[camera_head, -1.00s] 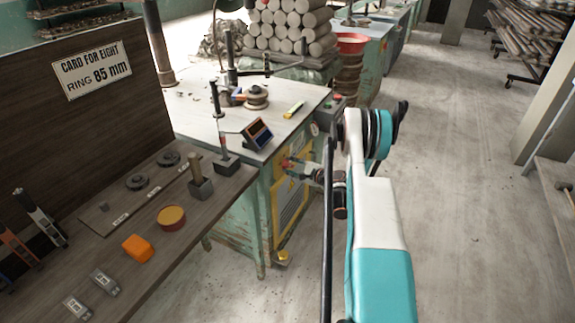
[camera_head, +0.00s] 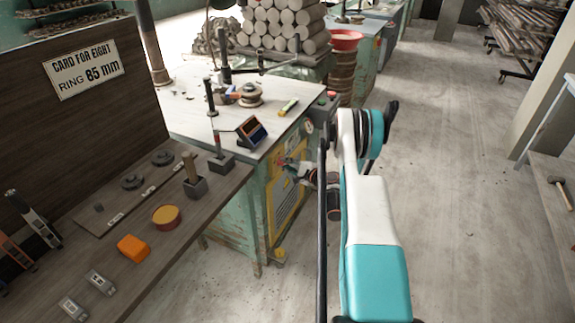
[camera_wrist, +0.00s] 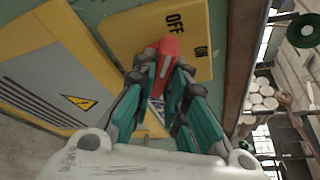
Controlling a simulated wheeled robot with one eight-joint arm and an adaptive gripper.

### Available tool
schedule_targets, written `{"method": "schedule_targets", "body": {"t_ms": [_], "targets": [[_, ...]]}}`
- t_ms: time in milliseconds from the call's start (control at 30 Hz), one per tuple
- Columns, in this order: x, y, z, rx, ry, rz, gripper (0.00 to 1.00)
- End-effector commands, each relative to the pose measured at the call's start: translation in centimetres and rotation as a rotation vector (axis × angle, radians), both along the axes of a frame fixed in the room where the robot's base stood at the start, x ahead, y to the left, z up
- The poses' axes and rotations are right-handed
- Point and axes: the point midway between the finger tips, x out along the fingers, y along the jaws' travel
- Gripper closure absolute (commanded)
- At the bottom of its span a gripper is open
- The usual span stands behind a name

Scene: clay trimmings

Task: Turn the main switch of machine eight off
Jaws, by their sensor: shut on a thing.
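The main switch has a red handle (camera_wrist: 166,58) on a yellow plate (camera_wrist: 131,34) marked OFF and ON. In the wrist view, the handle's visible end lies just below the word OFF, with ON to its right. My gripper (camera_wrist: 167,72) is shut on the red handle, one finger on each side. The fingers hide the handle's lower part. In the head view, my gripper (camera_head: 288,168) is at the front of the green machine (camera_head: 240,205), by its yellow panel (camera_head: 289,198). The handle is too small there to read its angle.
A wooden bench (camera_head: 185,235) with an orange block (camera_head: 133,248) and a round tin (camera_head: 166,217) stands at left. A sign (camera_head: 85,70) above it reads CARD FOR EIGHT. Open concrete floor (camera_head: 455,190) lies to the right.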

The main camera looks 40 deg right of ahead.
Motion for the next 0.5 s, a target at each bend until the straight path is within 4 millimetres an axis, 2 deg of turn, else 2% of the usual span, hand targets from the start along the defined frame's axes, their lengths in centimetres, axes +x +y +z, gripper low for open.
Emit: {"method": "schedule_targets", "body": {"t_ms": [500], "targets": [[-0.09, 0.15, -0.37, -0.363, -0.149, 0.001, 1.00]]}}
